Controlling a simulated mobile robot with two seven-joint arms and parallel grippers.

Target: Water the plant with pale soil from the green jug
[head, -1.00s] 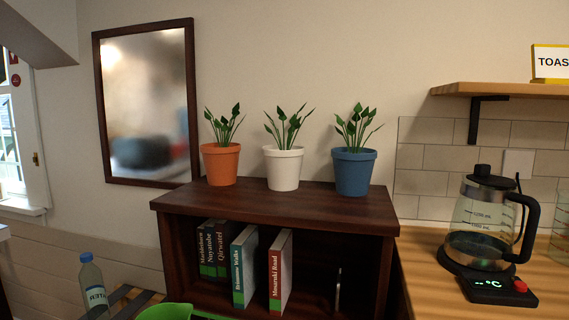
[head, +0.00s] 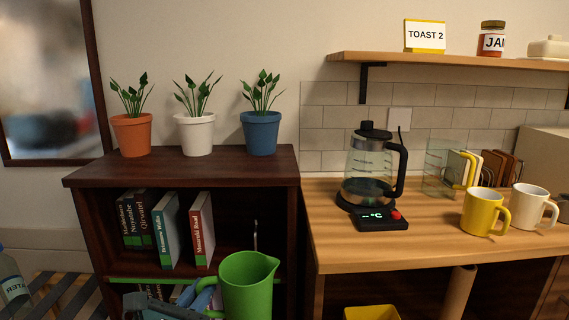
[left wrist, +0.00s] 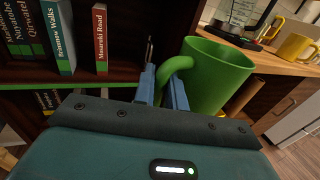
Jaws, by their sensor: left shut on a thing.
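The green jug (head: 248,287) is upright in front of the bookcase, low in the head view. It also shows large in the left wrist view (left wrist: 222,72). My left gripper (head: 207,292) is shut on the jug's handle, at the jug's left side; its blue fingers (left wrist: 163,88) flank the handle in the left wrist view. Three potted plants stand on the bookcase top: an orange pot (head: 132,136), a white pot (head: 196,135) and a blue pot (head: 260,134). Their soil is hidden behind the rims, so I cannot tell which is pale. My right gripper is out of view.
The dark bookcase (head: 180,172) holds several books. A wooden counter (head: 400,245) at the right carries a glass kettle (head: 370,170), a yellow mug (head: 482,212) and a white mug (head: 530,206). A shelf (head: 450,63) hangs above. The bookcase top before the pots is clear.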

